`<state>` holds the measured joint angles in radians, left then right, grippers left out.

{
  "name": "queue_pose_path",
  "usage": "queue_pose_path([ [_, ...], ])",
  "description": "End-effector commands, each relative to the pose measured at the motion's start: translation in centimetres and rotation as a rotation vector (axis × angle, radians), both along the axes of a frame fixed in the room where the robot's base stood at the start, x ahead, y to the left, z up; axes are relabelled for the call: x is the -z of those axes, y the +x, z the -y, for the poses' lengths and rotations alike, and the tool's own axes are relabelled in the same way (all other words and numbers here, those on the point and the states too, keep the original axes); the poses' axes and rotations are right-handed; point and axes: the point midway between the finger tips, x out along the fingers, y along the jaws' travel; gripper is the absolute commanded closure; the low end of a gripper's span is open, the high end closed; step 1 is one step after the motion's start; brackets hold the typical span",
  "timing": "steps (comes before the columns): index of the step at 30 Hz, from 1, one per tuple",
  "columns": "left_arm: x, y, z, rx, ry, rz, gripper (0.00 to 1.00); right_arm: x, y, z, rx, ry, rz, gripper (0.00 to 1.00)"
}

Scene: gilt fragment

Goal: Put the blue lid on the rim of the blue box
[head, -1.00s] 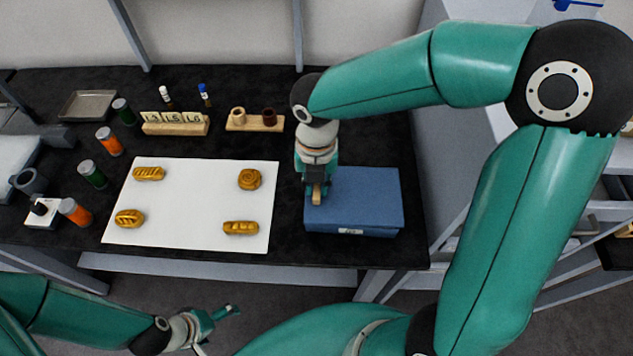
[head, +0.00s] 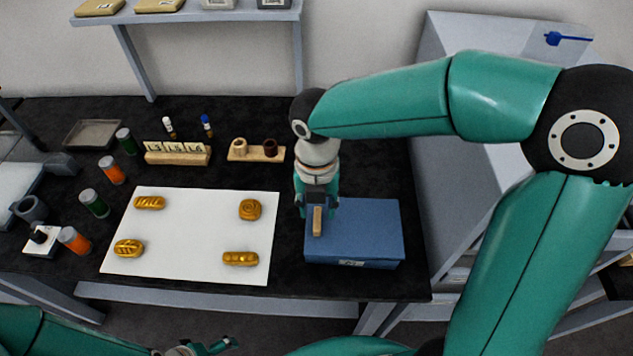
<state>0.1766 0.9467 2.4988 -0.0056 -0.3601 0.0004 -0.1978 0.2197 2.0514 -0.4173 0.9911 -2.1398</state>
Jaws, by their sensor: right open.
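The blue box (head: 375,260) stands on the right end of the black table, with a small label on its front. The flat blue lid (head: 365,225) covers its top; I see no clear gap at the front, and its left edge is partly hidden. A tan bar, seemingly the lid's handle (head: 317,222), shows at the lid's left part. My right gripper (head: 317,208) is open, just above and behind this bar, pointing down. My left gripper (head: 208,348) is low at the bottom edge, away from the box, partly cut off; its jaw state is unclear.
A white board (head: 190,262) with several bread-like pieces lies left of the box. Behind it stand a wooden block row (head: 178,155) and a wooden holder (head: 256,153). Several jars (head: 94,203) line the left. The table right of the box is a narrow strip.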

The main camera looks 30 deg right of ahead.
Motion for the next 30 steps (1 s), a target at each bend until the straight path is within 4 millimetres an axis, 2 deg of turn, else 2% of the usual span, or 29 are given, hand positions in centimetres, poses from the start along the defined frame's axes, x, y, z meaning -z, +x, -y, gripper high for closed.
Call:
queue_pose_path([
  [1,-0.1,0.0,0.0,0.0,0.0,0.0,0.0,-1.2,0.2,0.0,-0.001,0.0,0.007,0.59],
  [6,-0.2,0.0,0.0,0.0,0.0,0.0,0.0,-4.7,0.2,-0.1,0.0,0.002,0.007,0.59],
  [12,-0.3,0.0,0.0,0.0,0.0,0.0,0.0,-7.6,0.1,-0.1,-0.001,0.001,0.004,0.59],
  [18,-0.3,0.0,0.0,0.0,0.0,0.0,0.0,-8.5,0.1,0.0,0.0,0.001,0.001,0.59],
  [30,-0.3,0.0,0.0,0.0,0.0,0.0,0.0,-8.5,0.1,0.0,-0.001,0.0,0.0,0.59],
])
